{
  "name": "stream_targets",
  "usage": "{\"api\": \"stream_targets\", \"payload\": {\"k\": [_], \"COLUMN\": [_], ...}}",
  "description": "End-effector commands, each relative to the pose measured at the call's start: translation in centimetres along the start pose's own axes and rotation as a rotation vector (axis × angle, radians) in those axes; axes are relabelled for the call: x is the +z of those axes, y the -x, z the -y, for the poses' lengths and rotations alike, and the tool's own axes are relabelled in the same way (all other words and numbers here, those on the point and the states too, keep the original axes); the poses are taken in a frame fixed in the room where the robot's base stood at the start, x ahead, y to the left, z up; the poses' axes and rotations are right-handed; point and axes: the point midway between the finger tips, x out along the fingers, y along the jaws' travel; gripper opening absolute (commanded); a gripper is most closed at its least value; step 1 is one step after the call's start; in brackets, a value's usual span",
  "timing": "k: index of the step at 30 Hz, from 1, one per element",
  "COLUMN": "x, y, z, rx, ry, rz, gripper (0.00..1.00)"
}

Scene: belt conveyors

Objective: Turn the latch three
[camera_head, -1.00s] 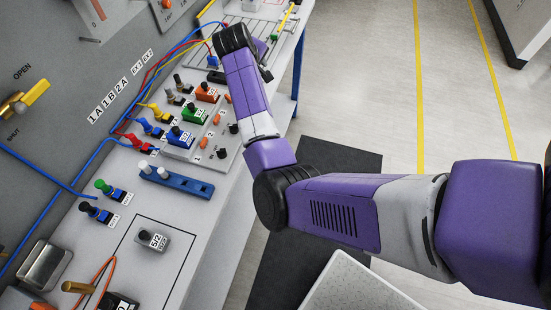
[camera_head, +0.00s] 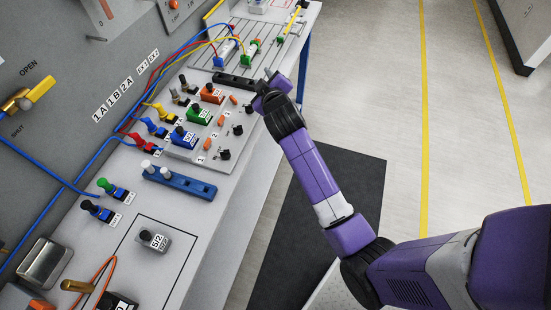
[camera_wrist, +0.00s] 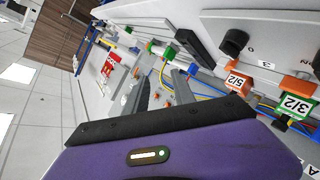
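The grey panel (camera_head: 190,158) carries a row of small orange pieces and black knobs beside the numbers 1, 2 and 3. The far black knob (camera_head: 249,108) and far orange piece (camera_head: 233,99) are at the third place. In the wrist view a black knob (camera_wrist: 235,42) stands at the upper right, close to a small number label. I cannot tell for certain which piece is the latch or how it is turned. My gripper (camera_head: 268,76) is above the bench's right edge, beyond the far knob and apart from it. Its two grey fingers (camera_wrist: 160,93) stand apart with nothing between them.
Orange (camera_head: 212,94), green (camera_head: 198,114) and blue (camera_head: 184,137) valve blocks stand left of the knobs. A black bar (camera_head: 234,81) and a slotted plate (camera_head: 262,45) with hoses lie behind. The floor right of the bench is open.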

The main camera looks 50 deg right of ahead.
Motion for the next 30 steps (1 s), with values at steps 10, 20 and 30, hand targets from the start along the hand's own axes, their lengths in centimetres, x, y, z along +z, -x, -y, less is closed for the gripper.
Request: {"api": "stream_targets", "payload": {"k": [10, 20, 30], "x": [0.5, 1.2, 2.2], "y": [5.5, 11.0, 16.8], "z": [2.5, 4.7, 6.5], "rx": [-0.047, -0.114, -0.194], "ry": [-0.049, -0.102, -0.166], "rz": [-0.172, -0.289, -0.373], "gripper": [0.31, 0.31, 0.31]}}
